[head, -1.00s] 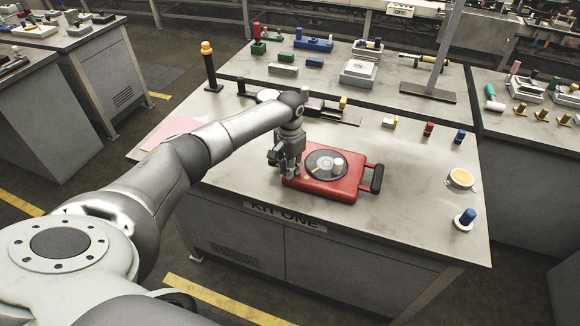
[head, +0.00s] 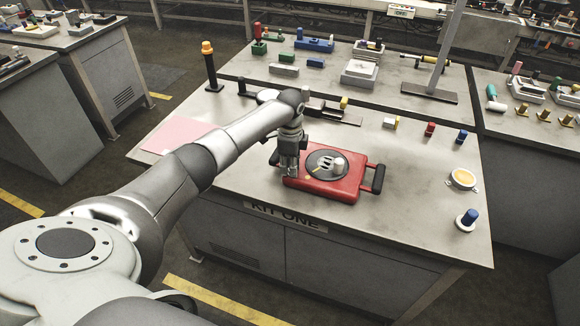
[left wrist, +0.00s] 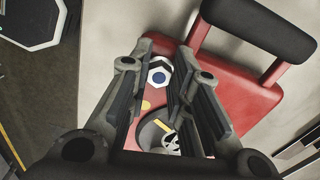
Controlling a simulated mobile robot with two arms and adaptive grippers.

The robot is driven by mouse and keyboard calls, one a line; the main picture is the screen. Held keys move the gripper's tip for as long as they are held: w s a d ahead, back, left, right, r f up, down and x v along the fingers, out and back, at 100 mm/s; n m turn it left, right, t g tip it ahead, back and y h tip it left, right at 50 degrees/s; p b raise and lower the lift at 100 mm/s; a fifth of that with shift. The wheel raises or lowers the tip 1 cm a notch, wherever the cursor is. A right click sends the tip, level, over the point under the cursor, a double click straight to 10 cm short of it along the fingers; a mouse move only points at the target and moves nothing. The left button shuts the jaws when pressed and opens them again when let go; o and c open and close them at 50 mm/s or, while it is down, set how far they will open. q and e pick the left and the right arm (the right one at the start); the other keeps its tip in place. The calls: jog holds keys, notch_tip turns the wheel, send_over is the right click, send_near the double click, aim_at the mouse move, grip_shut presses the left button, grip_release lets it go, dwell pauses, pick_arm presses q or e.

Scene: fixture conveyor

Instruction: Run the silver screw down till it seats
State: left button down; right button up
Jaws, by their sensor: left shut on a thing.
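The silver screw (left wrist: 158,76) shows in the left wrist view as a bright hexagonal head with a dark blue centre, at the corner of the red unit (left wrist: 232,78). My left gripper (left wrist: 167,66) points down at it, its fingers shut on the head from both sides. In the head view, my left gripper (head: 289,172) is at the left end of the red unit (head: 345,188) and hides the screw. I cannot tell how deep the screw sits. My right gripper is in neither view.
The red unit carries a dark round dial (head: 322,172) with a pale knob (head: 338,165), and a black handle (head: 378,178) on its right. A pink sheet (head: 178,134) lies at the left.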

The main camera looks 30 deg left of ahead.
pick_arm(q)
jog(key=m+b, duration=0.1)
jog(key=m, duration=0.5)
jog(key=shift+w+m, duration=0.15)
jog(key=shift+m, duration=0.15)
jog(key=m+b, duration=0.1)
jog(key=m, duration=0.4)
jog(key=shift+w+m, duration=0.1)
jog(key=shift+m, duration=0.2)
jog(key=c, duration=1.3)
grip_release()
jog(key=shift+r, duration=0.1)
notch_tip(320, 180, up, 12)
jog(key=shift+f, duration=0.1)
